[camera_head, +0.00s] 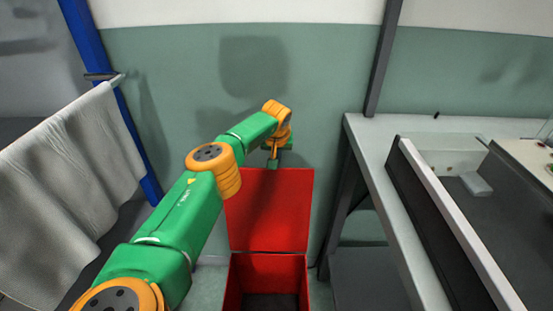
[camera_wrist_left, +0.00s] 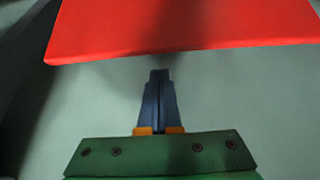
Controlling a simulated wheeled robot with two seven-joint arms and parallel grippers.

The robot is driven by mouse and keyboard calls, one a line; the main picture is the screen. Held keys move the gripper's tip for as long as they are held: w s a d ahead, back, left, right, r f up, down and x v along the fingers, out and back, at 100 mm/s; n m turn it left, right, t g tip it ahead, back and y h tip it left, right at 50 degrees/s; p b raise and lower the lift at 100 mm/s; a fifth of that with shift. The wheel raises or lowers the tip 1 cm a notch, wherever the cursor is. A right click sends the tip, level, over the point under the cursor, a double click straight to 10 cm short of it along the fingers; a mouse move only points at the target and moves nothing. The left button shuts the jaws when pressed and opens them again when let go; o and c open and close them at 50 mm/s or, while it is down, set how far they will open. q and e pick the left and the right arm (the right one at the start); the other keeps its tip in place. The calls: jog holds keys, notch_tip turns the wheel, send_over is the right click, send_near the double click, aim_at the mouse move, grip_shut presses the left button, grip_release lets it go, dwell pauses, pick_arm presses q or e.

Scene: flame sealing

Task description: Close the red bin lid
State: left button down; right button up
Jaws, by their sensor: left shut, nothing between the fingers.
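The red bin (camera_head: 267,275) stands on the floor in front of the green wall, and its inside shows dark. Its red lid (camera_head: 280,212) stands open, upright at the back of the bin. My left gripper (camera_head: 272,163) is at the top edge of the lid, partly hidden by the arm. In the left wrist view the lid (camera_wrist_left: 180,28) fills the top as a broad red panel. The left gripper's fingers (camera_wrist_left: 159,75) are shut and empty there, pointing toward the lid's edge with a small gap in the picture. My right gripper is not in view.
A white-topped table (camera_head: 378,165) with a dark-sided tray (camera_head: 440,225) stands to the right of the bin. A white cloth (camera_head: 70,170) hangs on a rail at the left beside a blue post (camera_head: 105,75). The wall is close behind the lid.

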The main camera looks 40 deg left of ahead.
pick_arm(q)
jog(key=s+d+p, duration=0.2)
jog(key=shift+s+r, duration=0.35)
jog(key=shift+r, duration=0.05)
